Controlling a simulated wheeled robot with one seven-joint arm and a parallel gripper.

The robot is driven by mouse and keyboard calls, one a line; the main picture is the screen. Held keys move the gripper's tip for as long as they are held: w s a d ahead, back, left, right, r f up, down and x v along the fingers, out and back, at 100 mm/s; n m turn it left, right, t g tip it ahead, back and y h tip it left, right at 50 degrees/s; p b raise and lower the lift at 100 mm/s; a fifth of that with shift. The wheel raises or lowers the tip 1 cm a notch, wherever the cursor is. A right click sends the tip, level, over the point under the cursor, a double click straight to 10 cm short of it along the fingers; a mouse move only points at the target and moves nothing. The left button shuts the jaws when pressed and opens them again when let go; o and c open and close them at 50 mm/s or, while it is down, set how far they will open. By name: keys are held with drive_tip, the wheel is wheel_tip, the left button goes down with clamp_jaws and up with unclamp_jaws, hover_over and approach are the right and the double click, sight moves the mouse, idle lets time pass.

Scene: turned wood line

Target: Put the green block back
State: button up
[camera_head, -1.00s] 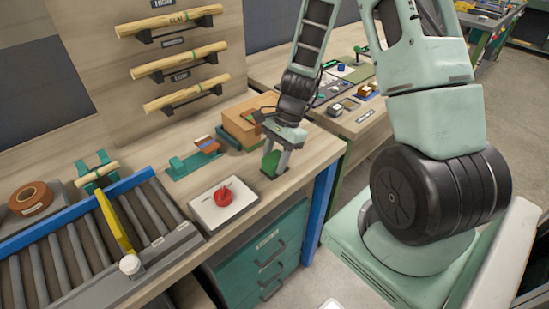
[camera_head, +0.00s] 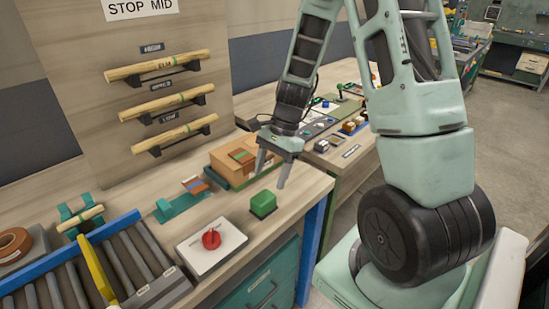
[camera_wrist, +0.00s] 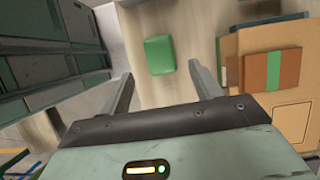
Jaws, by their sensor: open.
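The green block (camera_head: 263,204) stands on the wooden bench top, near its front right corner. It also shows in the wrist view (camera_wrist: 160,55), beyond and between my fingertips. My gripper (camera_head: 271,172) is open and empty, above the bench and just behind and above the block, not touching it. In the wrist view my gripper's fingers (camera_wrist: 160,82) are spread wide with bare bench between them.
A white plate with a red knob (camera_head: 211,239) lies left of the block. A roller conveyor (camera_head: 90,260) fills the left front. The bench edge is close by.

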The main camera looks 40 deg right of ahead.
drive_tip(key=s+a+r+n+g+h, duration=0.1)
drive_tip(key=s+a+r+n, duration=0.1)
drive_tip(key=a+r+n, duration=0.35)
drive_tip(key=s+a+r+n+h, duration=0.1)
drive_tip(key=s+a+r+n, duration=0.15)
drive_tip(key=a+n, duration=0.55)
drive_tip(key=s+a+r+n+t+h, duration=0.1)
drive_tip(key=s+a+n, duration=1.1)
drive_tip(key=s, duration=0.1)
drive_tip(key=shift+s+r+h, duration=0.2)
drive_tip(key=shift+r+h, duration=0.15)
drive_tip(key=shift+h, duration=0.05)
